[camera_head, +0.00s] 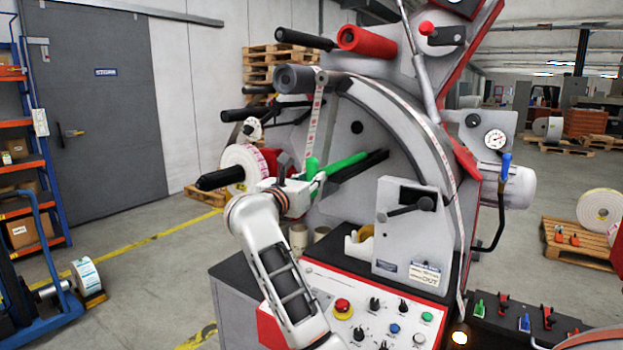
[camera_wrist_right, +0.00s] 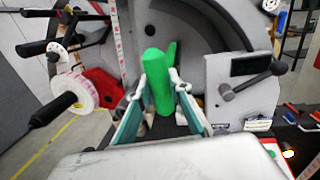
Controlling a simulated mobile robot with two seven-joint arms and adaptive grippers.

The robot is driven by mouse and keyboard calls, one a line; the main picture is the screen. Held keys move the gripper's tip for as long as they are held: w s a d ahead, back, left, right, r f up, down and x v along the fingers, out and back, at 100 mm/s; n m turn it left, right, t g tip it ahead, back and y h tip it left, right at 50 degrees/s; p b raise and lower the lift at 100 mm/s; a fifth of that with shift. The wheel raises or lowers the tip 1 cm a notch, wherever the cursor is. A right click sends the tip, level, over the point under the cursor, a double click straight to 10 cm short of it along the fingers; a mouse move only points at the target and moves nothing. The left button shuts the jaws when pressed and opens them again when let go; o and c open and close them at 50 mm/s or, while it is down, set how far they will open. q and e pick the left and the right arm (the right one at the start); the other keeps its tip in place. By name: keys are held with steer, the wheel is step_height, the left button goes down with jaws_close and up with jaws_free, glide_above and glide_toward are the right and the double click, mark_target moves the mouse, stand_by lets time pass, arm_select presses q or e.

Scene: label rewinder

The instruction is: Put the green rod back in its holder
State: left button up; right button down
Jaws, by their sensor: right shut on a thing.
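The green rod (camera_head: 345,163) shows in front of the machine's grey face, its long part running toward the dark bar there. It also shows in the right wrist view (camera_wrist_right: 157,82), standing between the two fingers. My right gripper (camera_head: 311,180) is shut on the rod; its fingertips lie on either side of it in the wrist view (camera_wrist_right: 160,105). I cannot tell whether the rod's far end touches the machine. I cannot tell which part is its holder. My left gripper is not in view.
A black bar (camera_head: 358,168) projects just below the rod. A grey block with a lever (camera_head: 412,240) stands to the right, above the control panel (camera_head: 385,318). A label roll (camera_head: 240,165) on a black-ended shaft is to the left. A black rack (camera_head: 520,325) with small coloured handles is at lower right.

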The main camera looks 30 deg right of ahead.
steer(key=shift+f+b, duration=0.45)
steer(key=shift+f, duration=0.05)
stand_by(0.3)
steer(key=c, duration=1.8)
jaws_free()
steer(key=shift+o, duration=0.2)
steer(key=shift+a, duration=0.1)
steer(key=v, duration=0.7)
steer(key=shift+a, duration=0.2)
